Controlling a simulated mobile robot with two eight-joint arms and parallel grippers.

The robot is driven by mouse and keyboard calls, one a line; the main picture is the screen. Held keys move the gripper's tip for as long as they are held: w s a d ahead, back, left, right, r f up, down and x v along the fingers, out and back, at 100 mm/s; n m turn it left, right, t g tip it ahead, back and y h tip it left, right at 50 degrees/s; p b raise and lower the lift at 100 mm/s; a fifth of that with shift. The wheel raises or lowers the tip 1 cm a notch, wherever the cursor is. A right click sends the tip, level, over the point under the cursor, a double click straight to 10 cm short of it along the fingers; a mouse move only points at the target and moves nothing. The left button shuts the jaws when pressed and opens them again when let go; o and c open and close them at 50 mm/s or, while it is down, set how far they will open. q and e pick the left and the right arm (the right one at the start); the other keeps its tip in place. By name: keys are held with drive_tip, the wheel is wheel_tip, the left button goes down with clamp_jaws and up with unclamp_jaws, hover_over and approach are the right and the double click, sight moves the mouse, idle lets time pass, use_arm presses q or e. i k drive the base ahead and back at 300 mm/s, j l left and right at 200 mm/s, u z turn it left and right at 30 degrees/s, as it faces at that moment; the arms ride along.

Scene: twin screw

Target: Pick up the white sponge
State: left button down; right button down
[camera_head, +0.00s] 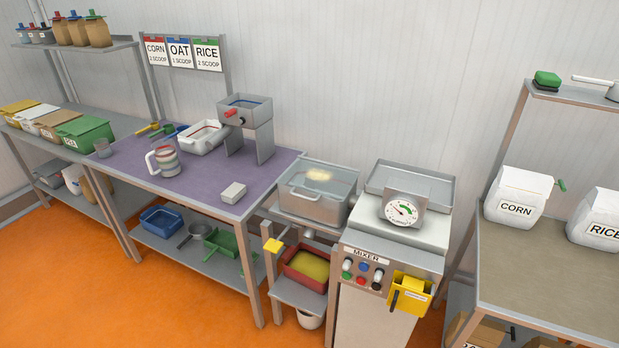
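A small white block that looks like the white sponge (233,193) lies on the purple-topped table (190,190), near its front right corner. Its top and front sides show, and nothing covers it. It stands apart from the other things on the table. Neither of my grippers shows in the head view.
Left of the block stand a measuring jug (164,160) and a white tray (203,136); behind it is a raised metal hopper (245,112). A clear-sided tank (314,195) and the mixer (368,255) stand to the right. Orange floor (150,300) is open in front.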

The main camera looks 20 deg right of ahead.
sight(234, 192)
drive_tip(key=z, duration=0.5)
drive_tip(key=i+j+z, duration=0.2)
drive_tip(key=z, duration=0.15)
drive_tip(key=i+j+z, duration=0.15)
drive_tip(key=z, duration=0.2)
drive_tip(key=i+j+z, duration=0.1)
drive_tip(key=j+z, duration=0.25)
drive_tip(key=i+j+z, duration=0.1)
drive_tip(key=j, duration=0.25)
drive_tip(key=i+j+z, duration=0.1)
drive_tip(key=j, duration=0.3)
drive_tip(key=j+z, duration=0.1)
drive_tip(key=j, duration=0.3)
drive_tip(key=i+j, duration=0.1)
drive_tip(key=j, duration=0.3)
drive_tip(key=i+j, duration=0.15)
drive_tip(key=j, duration=0.3)
